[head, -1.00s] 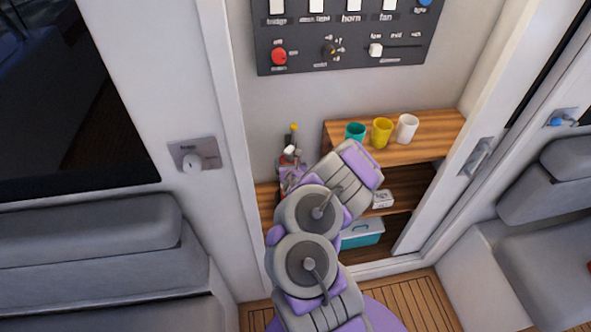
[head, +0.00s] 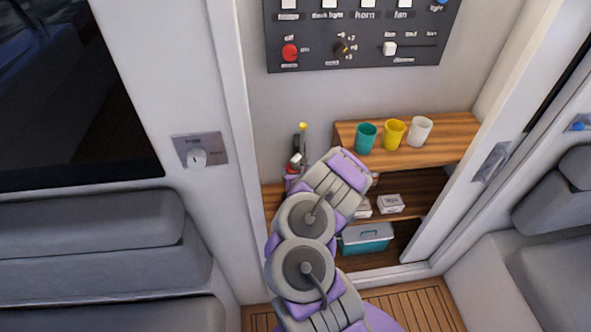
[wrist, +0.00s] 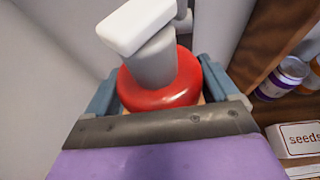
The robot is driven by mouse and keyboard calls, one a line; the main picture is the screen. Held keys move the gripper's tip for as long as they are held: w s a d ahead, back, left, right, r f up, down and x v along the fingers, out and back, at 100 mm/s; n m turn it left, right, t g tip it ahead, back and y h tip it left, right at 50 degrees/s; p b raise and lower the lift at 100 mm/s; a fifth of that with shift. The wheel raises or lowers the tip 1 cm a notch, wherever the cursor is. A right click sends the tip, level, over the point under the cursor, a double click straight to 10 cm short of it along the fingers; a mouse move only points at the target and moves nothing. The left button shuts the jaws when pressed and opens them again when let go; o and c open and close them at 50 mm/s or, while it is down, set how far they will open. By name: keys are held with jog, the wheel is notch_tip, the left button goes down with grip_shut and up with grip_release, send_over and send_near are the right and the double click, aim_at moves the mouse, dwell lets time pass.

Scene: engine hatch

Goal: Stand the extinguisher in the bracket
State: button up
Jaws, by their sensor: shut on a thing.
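The extinguisher shows in the wrist view as a red rounded top (wrist: 160,94) with a grey neck and a white handle. My gripper (wrist: 158,84) is shut on it, with a blue-grey finger on each side. In the head view only a small white and red part of the extinguisher (head: 295,160) shows, beside the left end of the shelf unit. My arm covers most of my gripper and the extinguisher's lower body there. I cannot make out the bracket in either view, nor tell whether the extinguisher touches it.
A wooden shelf (head: 440,150) holds a teal cup (head: 365,138), a yellow cup (head: 393,134) and a white cup (head: 420,130). Below are small boxes (head: 390,204) and a teal cooler (head: 367,239). A yellow-tipped dark upright (head: 303,126) stands behind the extinguisher. Door frames flank the opening.

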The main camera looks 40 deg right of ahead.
jog(key=shift+w+f, duration=0.25)
jog(key=shift+f, duration=0.3)
jog(key=shift+a+f+b, duration=0.15)
jog(key=shift+b, duration=0.2)
jog(key=o, duration=1.8)
jog(key=shift+o, duration=0.2)
jog(key=shift+s, duration=0.1)
jog(key=p+v, duration=0.6)
jog(key=v, duration=0.6)
